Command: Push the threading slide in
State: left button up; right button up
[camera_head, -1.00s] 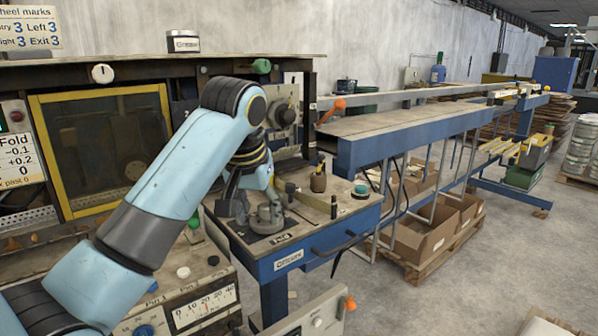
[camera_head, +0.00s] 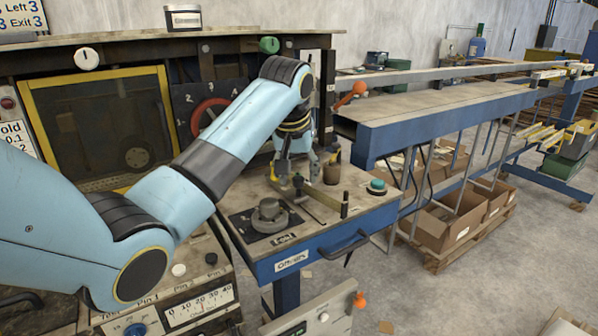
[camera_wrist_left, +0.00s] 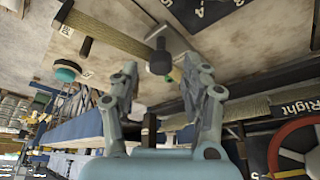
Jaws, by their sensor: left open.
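My left gripper (camera_head: 293,172) reaches over the far part of the blue-framed bench top. It also shows in the left wrist view (camera_wrist_left: 165,85), with its two fingers spread apart and nothing held. A dark knob on a short post (camera_wrist_left: 160,60) stands beyond the fingertips, apart from them, beside a flat metal piece (camera_wrist_left: 168,28). In the head view a dark knob (camera_head: 297,181) shows just below the gripper. No label marks the threading slide, so I cannot tell for sure which part it is. My right gripper is not in view.
A brown bar (camera_head: 320,193) with a dark post lies across the bench top. A red ring wheel (camera_head: 208,113) is behind my arm.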

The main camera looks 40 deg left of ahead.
pick_arm(q)
jog(key=shift+a+f, duration=0.1)
jog(key=shift+f, duration=0.55)
jog(key=shift+w, duration=0.1)
grip_shut()
